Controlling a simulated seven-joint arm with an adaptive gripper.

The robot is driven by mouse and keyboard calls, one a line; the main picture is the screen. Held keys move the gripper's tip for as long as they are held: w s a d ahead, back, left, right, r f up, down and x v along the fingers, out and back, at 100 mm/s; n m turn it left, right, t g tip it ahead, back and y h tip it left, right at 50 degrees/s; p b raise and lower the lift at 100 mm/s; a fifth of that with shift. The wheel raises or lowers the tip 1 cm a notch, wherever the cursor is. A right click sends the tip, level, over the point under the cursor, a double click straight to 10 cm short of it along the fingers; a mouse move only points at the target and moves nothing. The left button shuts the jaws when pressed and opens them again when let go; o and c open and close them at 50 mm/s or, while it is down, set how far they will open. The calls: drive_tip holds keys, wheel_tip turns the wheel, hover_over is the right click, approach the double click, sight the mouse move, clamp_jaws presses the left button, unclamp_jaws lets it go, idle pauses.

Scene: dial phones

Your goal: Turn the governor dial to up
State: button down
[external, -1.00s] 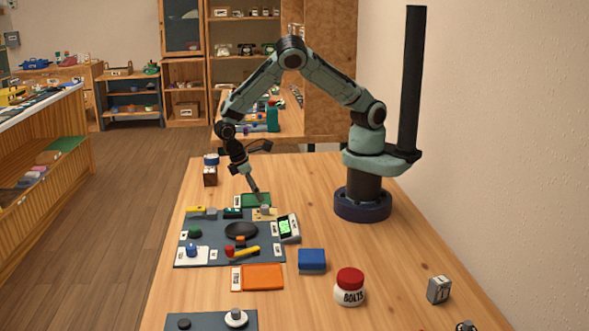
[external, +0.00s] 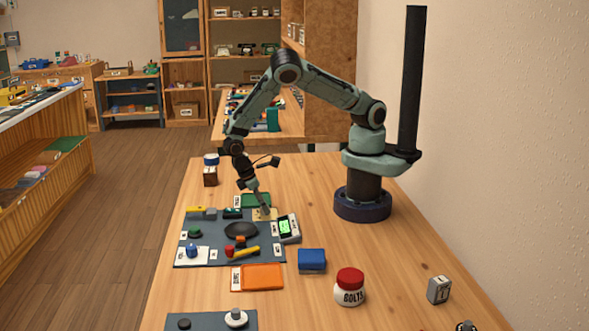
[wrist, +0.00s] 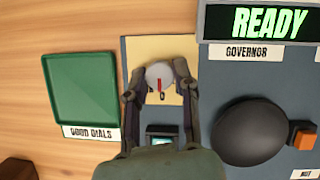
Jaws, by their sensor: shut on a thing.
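A round pale grey dial (wrist: 157,70) with a red pointer mark sits on a tan plate (wrist: 138,47) in the wrist view. Its red mark points toward the bottom of that view, near a small dark mark on the plate. My gripper (wrist: 159,73) is shut on the dial, one finger on each side. In the external view my gripper (external: 265,214) reaches down to the tan plate and mostly hides the dial. A label reading GOVERNOR (wrist: 246,53) sits beside the plate, below a screen (wrist: 268,22) showing READY in green.
A green tray (wrist: 80,88) labelled GOOD DIALS lies left of the plate in the wrist view. A large dark disc (wrist: 247,132) and an orange block (wrist: 303,138) stand right. In the external view, a blue box (external: 312,261) and orange tray (external: 262,277) lie nearer the camera.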

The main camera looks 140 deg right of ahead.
drive_tip(key=shift+n, duration=0.3)
drive_tip(key=n, duration=0.1)
drive_tip(key=n+h, duration=0.1)
drive_tip(key=n, duration=0.1)
drive_tip(key=shift+a+n+g+h, duration=0.15)
drive_tip(key=shift+n+g+h, duration=0.15)
drive_tip(key=shift+g, duration=0.1)
drive_tip(key=shift+n+h, duration=0.9)
drive_tip(key=shift+n, duration=1.4)
drive_tip(key=c, duration=0.8)
unclamp_jaws()
drive_tip(key=shift+c, duration=0.2)
drive_tip(key=v, duration=1.2)
